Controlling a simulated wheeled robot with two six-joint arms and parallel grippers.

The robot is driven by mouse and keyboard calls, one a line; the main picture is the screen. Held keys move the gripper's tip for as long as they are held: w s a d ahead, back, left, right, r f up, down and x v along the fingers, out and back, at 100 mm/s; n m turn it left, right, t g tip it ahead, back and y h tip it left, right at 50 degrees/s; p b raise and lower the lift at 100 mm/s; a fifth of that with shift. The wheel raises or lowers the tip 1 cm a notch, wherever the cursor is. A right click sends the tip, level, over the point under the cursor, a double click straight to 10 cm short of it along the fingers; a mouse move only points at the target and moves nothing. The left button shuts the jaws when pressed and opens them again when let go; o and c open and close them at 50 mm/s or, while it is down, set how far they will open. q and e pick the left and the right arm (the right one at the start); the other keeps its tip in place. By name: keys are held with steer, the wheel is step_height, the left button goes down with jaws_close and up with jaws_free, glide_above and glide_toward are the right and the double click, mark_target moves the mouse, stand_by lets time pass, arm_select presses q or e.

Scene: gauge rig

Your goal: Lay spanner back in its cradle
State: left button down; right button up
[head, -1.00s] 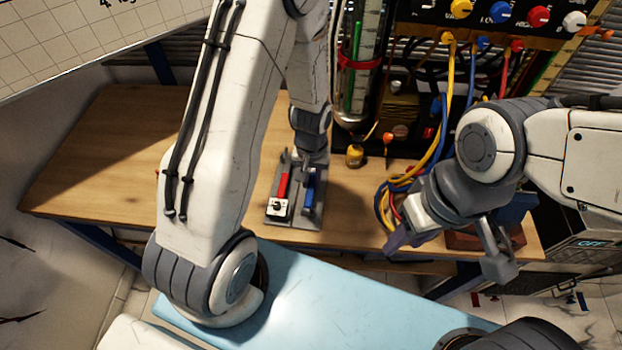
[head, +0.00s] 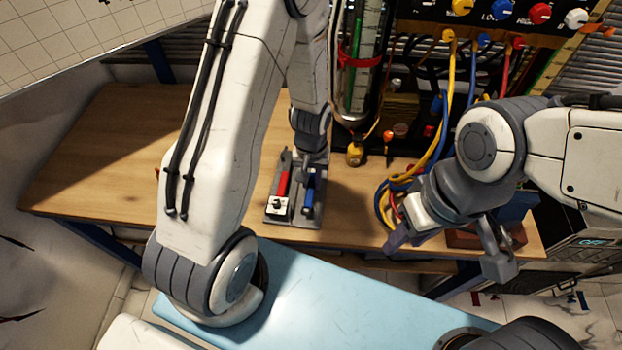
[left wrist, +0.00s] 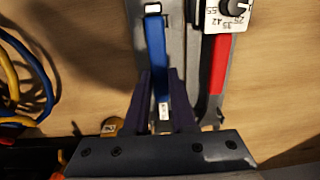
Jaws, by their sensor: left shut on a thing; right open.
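The blue-handled spanner (head: 309,190) is over the right side of the grey cradle (head: 292,220). It also shows in the left wrist view (left wrist: 156,50), running lengthwise along the cradle's grey strip (left wrist: 172,42). I cannot tell whether it rests in the cradle or sits just above it. My left gripper (left wrist: 160,75) is shut on the blue handle, with a dark finger on each side. In the head view my left wrist hides part of the tool. My right gripper (head: 450,252) is open and empty, off to the right near the table's front edge.
A red-handled tool (head: 283,187) with a white dial block (head: 277,205) lies beside the spanner. The wooden table (head: 100,165) is clear on the left.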

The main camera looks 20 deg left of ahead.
arm_select(q)
steer(key=shift+f, duration=0.4)
steer(key=c, duration=0.7)
jaws_free()
steer(key=shift+o, duration=0.2)
step_height(320, 180, up, 11)
steer(key=shift+f+b, duration=0.2)
steer(key=shift+b, duration=0.15)
